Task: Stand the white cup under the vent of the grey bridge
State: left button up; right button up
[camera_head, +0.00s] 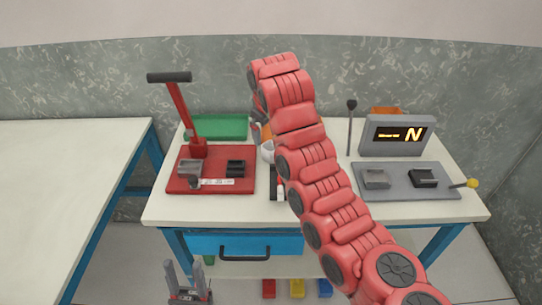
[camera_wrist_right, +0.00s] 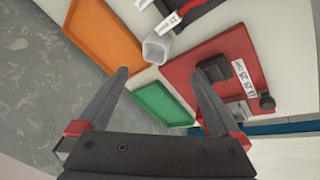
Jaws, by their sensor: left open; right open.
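The white cup (camera_head: 267,151) stands on the table just right of the red board, partly hidden by my right arm. It shows clearly in the right wrist view (camera_wrist_right: 157,48), open-mouthed, ahead of the fingertips and apart from them. My right gripper (camera_wrist_right: 160,74) is open and empty; in the head view it is mostly hidden behind its own arm. My left gripper (camera_head: 184,264) is open and empty, low in front of the table. A grey block (camera_head: 377,178) sits on the grey board and another grey block (camera_head: 189,167) on the red board; I cannot tell which is the bridge, and no vent is discernible.
The red board (camera_head: 215,184) carries a tall lever and black block. The grey board (camera_head: 440,191) has a black block, yellow-knobbed lever and display (camera_head: 397,135) behind. A green tray (camera_head: 222,128) and an orange tray (camera_wrist_right: 105,40) lie at the back. My right arm crosses the table's middle.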

jog(key=p, duration=0.1)
send_near(270, 149)
jog(key=shift+s+a+f, duration=0.1)
jog(key=shift+s+f, duration=0.25)
jog(key=shift+s, duration=0.2)
jog(key=shift+s+f, duration=0.3)
jog(key=shift+s, duration=0.2)
jog(key=shift+w+p+x, duration=0.25)
jog(key=shift+p+x, duration=0.25)
jog(key=shift+x, duration=1)
jog(key=shift+w+f, duration=0.15)
jog(key=shift+f, duration=0.25)
jog(key=shift+w+f, duration=0.25)
jog(key=shift+f, duration=0.3)
